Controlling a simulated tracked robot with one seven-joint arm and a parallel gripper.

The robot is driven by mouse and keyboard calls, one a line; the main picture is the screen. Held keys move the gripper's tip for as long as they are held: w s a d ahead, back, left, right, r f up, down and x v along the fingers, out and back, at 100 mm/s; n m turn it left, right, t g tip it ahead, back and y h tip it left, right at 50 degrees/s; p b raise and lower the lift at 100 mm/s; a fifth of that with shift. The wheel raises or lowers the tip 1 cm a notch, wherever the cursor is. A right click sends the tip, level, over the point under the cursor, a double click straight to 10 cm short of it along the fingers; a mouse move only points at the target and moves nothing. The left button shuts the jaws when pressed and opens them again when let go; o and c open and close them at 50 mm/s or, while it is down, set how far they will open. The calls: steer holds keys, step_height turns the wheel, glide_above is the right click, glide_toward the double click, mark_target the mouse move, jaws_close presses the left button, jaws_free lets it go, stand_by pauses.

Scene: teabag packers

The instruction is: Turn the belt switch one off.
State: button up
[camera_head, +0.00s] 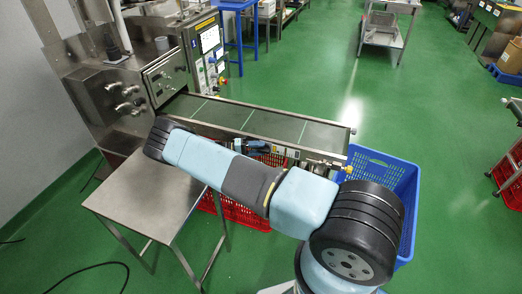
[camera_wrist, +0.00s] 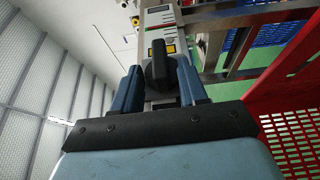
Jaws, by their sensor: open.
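A black rotary knob (camera_wrist: 158,62), which looks like the belt switch, sits on a grey switch plate (camera_wrist: 157,28) with yellow labels in the wrist view. The knob's raised grip appears roughly upright in that picture. My gripper (camera_wrist: 158,72) is open, with one blue finger on each side of the knob. I cannot tell whether either finger touches it. In the head view my gripper (camera_head: 255,146) is partly hidden behind my arm, just below the conveyor belt (camera_head: 250,118). The switch does not show clearly there.
A steel side table (camera_head: 150,190) stands left of my arm. A blue crate (camera_head: 375,165) stands right under the belt's end, and a red crate (camera_wrist: 295,125) is close beside my gripper. A control panel (camera_head: 207,45) stands behind the belt.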

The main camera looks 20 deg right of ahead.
step_height(320, 180, up, 2)
steer(key=shift+w+r, duration=0.1)
steer(key=shift+r, duration=0.15)
steer(key=o, duration=0.6)
steer(key=s+r, duration=0.1)
steer(key=r, duration=0.1)
steer(key=s+r, duration=0.3)
steer(key=r, duration=0.1)
steer(key=shift+s+r, duration=0.1)
steer(key=shift+s, duration=0.25)
steer(key=s+r, duration=0.1)
steer(key=s, duration=0.3)
steer(key=s+r, duration=0.1)
steer(key=s, duration=0.1)
steer(key=shift+r, duration=0.35)
steer(key=c, duration=0.6)
steer(key=shift+s+d+r, duration=0.1)
steer(key=shift+s+r, duration=0.15)
steer(key=shift+s, duration=0.65)
steer(key=shift+s+r, duration=0.25)
steer(key=shift+s, duration=0.6)
steer(key=shift+r, duration=0.1)
